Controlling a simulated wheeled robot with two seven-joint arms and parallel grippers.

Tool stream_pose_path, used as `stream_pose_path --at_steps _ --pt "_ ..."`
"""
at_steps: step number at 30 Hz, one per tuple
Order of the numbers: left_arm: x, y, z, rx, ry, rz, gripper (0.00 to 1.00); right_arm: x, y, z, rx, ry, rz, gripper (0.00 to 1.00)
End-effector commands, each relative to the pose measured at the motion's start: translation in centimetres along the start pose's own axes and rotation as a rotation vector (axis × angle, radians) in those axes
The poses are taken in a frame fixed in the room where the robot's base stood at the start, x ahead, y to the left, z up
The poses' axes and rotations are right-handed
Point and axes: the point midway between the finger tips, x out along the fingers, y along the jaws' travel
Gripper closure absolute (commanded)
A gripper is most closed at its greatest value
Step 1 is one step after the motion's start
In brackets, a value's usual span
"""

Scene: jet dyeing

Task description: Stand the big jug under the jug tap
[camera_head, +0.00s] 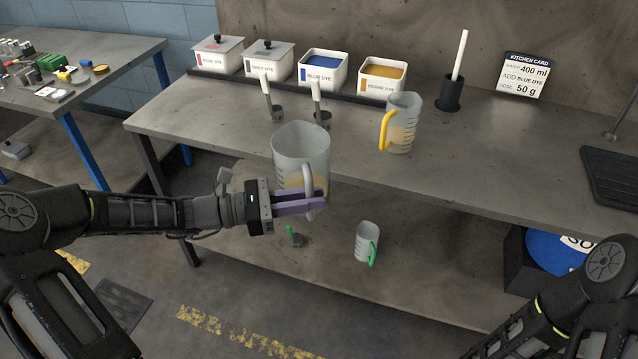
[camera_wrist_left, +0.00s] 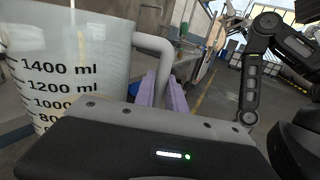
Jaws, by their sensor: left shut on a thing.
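The big jug (camera_head: 300,150) is clear with a grey handle and shows a little yellowish tint low down. My left gripper (camera_head: 318,200) is shut on its handle and holds it roughly upright at the front edge of the bench. In the left wrist view the jug (camera_wrist_left: 70,60) shows black marks up to 1400 ml, and the purple fingers (camera_wrist_left: 163,95) are at its grey handle. Whether the jug touches the bench is unclear. I cannot make out the jug tap. My right gripper is out of view; only part of my right arm shows.
On the bench (camera_head: 480,165) stand a yellow-handled jug (camera_head: 402,122), dye boxes (camera_head: 322,70), two scoops and a holder (camera_head: 449,95) with a white stick. A black mat (camera_head: 612,175) lies at right. A green-handled jug (camera_head: 366,243) stands on the lower shelf. The bench's middle right is clear.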

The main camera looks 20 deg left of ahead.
Motion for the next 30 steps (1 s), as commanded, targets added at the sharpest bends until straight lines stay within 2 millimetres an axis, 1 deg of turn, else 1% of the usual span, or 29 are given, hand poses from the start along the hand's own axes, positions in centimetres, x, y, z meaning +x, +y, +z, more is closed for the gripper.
stream_pose_path --at_steps 1,9,12,14,18,30 --pt "-0.4 0.0 -0.9 -0.003 -0.004 0.017 1.0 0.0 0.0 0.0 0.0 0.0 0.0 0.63" --pt "-2.7 -0.5 -6.6 -0.003 0.003 0.112 1.0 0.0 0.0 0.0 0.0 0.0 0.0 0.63" --pt "-3.3 -0.9 -8.4 -0.003 0.008 0.14 1.0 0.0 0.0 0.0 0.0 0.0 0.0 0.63" --pt "-3.6 -1.1 -9.2 -0.002 0.011 0.151 1.0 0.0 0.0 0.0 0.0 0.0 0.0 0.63" --pt "-3.8 -1.2 -9.7 0.002 0.014 0.159 1.0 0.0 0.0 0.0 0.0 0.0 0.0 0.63" --pt "-3.8 -1.2 -9.7 0.002 0.014 0.158 1.0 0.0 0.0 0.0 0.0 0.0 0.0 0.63"
